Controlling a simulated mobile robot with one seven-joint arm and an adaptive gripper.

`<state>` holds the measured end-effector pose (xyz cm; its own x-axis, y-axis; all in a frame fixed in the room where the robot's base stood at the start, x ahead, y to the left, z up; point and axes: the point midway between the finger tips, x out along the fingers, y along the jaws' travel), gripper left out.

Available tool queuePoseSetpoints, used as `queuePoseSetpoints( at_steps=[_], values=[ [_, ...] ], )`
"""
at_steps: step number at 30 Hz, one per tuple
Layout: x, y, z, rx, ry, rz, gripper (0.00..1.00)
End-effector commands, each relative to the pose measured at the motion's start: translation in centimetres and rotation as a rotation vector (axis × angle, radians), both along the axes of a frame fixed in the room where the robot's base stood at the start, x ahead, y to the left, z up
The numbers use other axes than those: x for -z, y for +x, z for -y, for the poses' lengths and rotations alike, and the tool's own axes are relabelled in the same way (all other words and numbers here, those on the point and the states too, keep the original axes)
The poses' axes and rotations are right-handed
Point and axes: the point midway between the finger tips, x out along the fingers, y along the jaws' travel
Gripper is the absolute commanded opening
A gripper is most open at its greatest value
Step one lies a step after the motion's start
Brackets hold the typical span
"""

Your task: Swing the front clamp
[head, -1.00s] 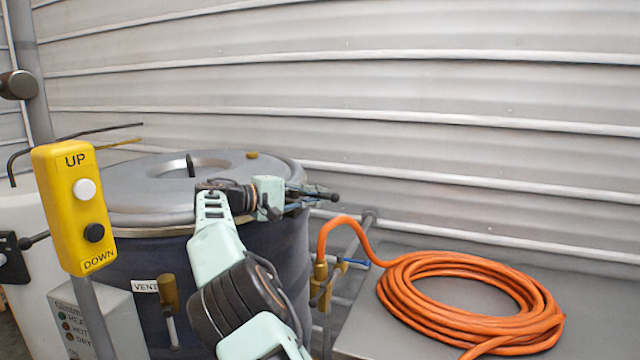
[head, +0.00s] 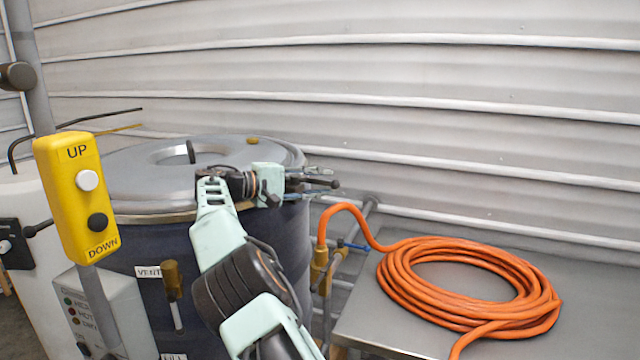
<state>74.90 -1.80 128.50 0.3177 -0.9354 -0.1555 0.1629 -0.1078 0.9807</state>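The drum (head: 130,245) is dark with a grey lid (head: 120,185) that has a round opening and a small yellow knob. My gripper (head: 305,183) is at the right front edge of the lid, coming from the lower middle of the head view. A dark rod with a knobbed end (head: 334,183) shows just beyond the fingers, at the drum's right rim. I cannot tell whether this is the front clamp's handle or whether the fingers touch it. The fingers are small and overlap with the metal parts there, so their opening is unclear.
A yellow UP/DOWN control box (head: 76,198) stands at the left on a post. A coiled orange hose (head: 470,285) lies on a grey table (head: 385,325) at the right. A brass valve (head: 172,280) stands before the drum. Open space lies above the lid.

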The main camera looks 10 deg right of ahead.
Motion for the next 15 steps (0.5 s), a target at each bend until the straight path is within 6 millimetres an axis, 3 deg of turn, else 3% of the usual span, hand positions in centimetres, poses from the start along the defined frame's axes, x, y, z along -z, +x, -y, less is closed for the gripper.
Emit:
queuePoseSetpoints(
  at_steps=[8, 15],
  values=[
    [-0.2, -0.2, -1.0, -0.003, 0.000, 0.000, 0.27],
    [-0.9, -1.8, -5.7, -0.005, 0.000, 0.002, 0.27]
  ],
)
